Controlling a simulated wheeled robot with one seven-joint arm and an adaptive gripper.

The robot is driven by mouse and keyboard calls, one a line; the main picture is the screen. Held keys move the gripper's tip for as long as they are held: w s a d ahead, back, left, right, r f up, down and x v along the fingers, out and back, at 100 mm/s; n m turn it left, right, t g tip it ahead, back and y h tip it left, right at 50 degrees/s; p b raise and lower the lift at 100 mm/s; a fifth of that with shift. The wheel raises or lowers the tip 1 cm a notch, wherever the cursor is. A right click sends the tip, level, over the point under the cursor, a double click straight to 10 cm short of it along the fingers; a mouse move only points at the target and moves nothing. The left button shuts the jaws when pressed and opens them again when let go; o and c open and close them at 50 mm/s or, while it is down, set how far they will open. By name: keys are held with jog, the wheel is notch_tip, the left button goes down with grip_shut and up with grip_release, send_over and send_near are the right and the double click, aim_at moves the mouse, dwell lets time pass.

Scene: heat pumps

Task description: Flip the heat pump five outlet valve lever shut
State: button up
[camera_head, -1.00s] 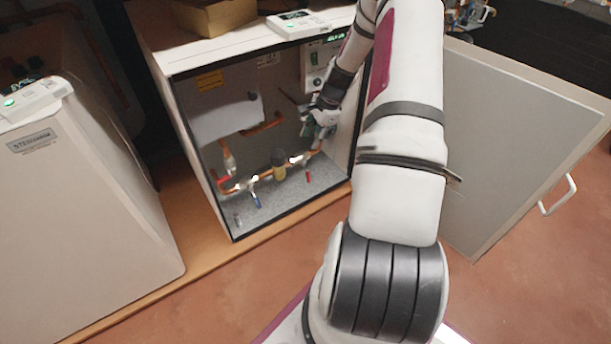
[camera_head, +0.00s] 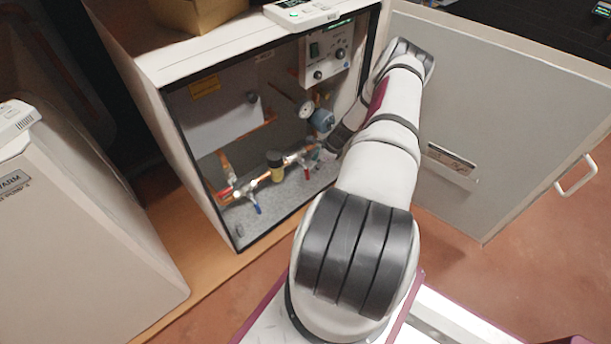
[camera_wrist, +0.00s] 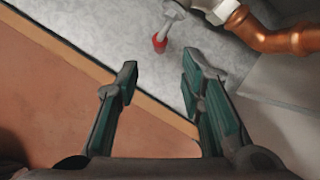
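The open heat pump cabinet (camera_head: 160,128) holds a row of copper pipe and valves along its floor. A red-tipped lever (camera_head: 307,173) hangs from the right valve; a red-tipped lever is also near the top of the wrist view (camera_wrist: 160,42), pointing down from a metal valve body (camera_wrist: 215,8). My gripper (camera_wrist: 160,78) is open and empty, its two green-padded fingers apart, with the red tip between and beyond them. In the head view my gripper (camera_head: 328,150) is at the cabinet's right side, partly hidden. I cannot tell if it touches anything.
A blue lever (camera_head: 257,208) and another red lever (camera_head: 225,192) are farther left. A copper pipe (camera_wrist: 270,40) runs beside the valve. A gauge (camera_head: 306,109) and blue pump (camera_head: 322,121) are above. The cabinet door (camera_head: 500,125) stands open right of my arm.

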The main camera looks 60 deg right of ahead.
aim_at(307, 179)
jog(key=b+x, duration=0.4)
jog(key=x, duration=0.6)
jog(key=shift+w+f, duration=0.1)
jog(key=shift+f, duration=0.1)
jog(key=shift+c, duration=0.6)
grip_shut()
